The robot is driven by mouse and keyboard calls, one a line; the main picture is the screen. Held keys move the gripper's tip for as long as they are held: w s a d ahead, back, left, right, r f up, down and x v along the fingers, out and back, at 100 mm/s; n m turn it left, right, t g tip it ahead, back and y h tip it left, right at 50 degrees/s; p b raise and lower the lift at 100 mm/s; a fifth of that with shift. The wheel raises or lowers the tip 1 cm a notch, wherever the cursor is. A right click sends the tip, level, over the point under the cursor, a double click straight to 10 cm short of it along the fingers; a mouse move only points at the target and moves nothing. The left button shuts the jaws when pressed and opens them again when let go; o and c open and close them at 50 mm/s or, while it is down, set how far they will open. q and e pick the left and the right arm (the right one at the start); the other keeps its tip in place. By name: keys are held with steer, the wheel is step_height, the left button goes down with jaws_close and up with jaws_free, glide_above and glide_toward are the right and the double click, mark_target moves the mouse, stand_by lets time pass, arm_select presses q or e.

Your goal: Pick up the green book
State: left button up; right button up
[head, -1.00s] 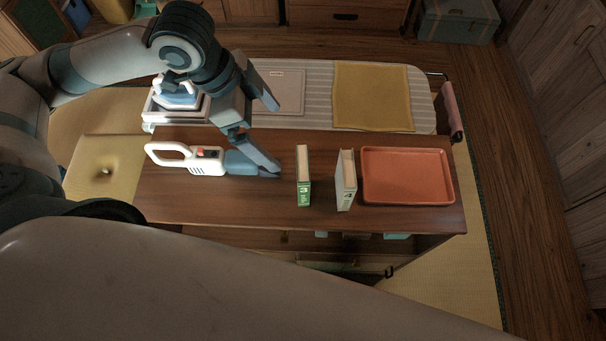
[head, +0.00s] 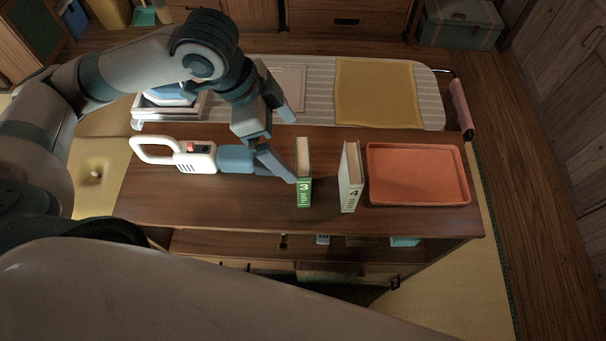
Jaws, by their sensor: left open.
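The green book (head: 304,192) stands upright on the wooden table, its green spine marked 3 facing me and its pale page edges on top. My left gripper (head: 287,146) is open, its two fingers spread just left of and above the book. The nearer finger's tip is close to the book's left side; I cannot tell whether it touches. Nothing is held. My right gripper is not in view.
A pale book (head: 351,178) marked 4 stands to the right, beside a red tray (head: 419,174). A white and blue handheld vacuum (head: 199,157) lies left. Behind is an ironing board (head: 318,100) with a yellow cloth (head: 377,94). The table's front strip is clear.

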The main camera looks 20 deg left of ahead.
mark_target(301, 155)
arm_select(q)
steer(key=shift+x, duration=1.45)
steer(key=shift+w+d+f+p, duration=0.2)
steer(key=shift+d+f+p, duration=0.05)
steer(key=shift+f+p, duration=0.35)
steer(key=p+x, duration=0.1)
steer(key=x, duration=0.2)
steer(key=shift+w, duration=0.2)
steer(key=shift+f, duration=0.45)
